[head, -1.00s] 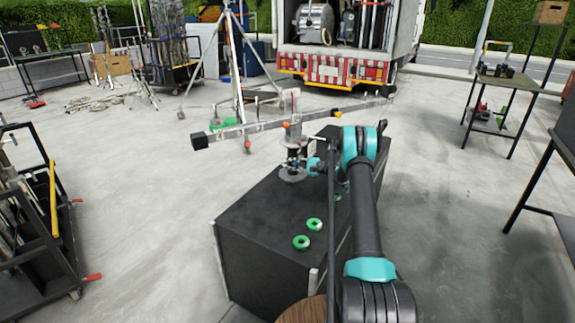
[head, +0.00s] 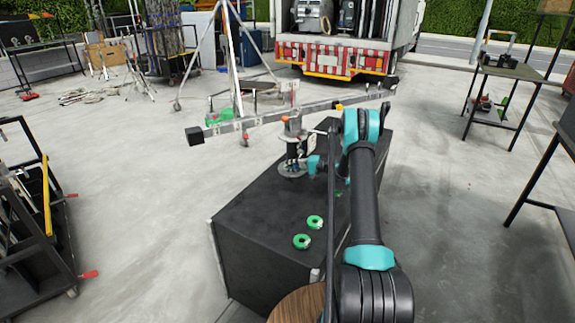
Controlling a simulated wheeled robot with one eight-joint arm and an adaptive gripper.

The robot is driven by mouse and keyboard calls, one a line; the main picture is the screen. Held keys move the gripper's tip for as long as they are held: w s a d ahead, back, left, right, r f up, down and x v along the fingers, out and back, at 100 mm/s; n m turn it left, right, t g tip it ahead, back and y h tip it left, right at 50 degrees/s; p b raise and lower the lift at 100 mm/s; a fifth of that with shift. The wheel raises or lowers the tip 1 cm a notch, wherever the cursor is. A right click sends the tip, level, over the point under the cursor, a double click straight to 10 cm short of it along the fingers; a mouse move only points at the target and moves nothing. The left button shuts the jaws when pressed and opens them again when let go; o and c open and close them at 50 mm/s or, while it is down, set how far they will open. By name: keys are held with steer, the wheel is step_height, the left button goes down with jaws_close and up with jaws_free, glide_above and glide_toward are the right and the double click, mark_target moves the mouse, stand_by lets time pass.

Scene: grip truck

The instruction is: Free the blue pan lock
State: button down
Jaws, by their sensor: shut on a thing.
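A pan head (head: 293,150) with a round grey base stands upright on top of the black case (head: 255,205), under a long grey bar (head: 262,121). My gripper (head: 303,166) reaches in from the right at the low part of the head. It is small here and partly hidden by my black and teal arm, and it is shut. The blue pan lock is too small to make out apart from the gripper. It seems to lie between the fingers, at the right side of the head's base.
Two green rings (head: 308,232) lie on the case top. A tripod (head: 233,70) and a truck (head: 335,55) stand behind. A black cart (head: 35,215) is at left, and a side table (head: 505,80) is at right. Concrete floor is clear on both sides of the case.

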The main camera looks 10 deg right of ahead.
steer(key=shift+w+d+f+n+h, duration=0.3)
steer(key=shift+w+d+f+n, duration=0.1)
steer(key=shift+n, duration=0.1)
stand_by(0.3)
steer(key=c, duration=1.3)
jaws_free()
steer(key=shift+c, duration=0.2)
steer(key=v, duration=1.2)
steer(key=shift+s+f, duration=0.1)
steer(key=shift+c, duration=0.5)
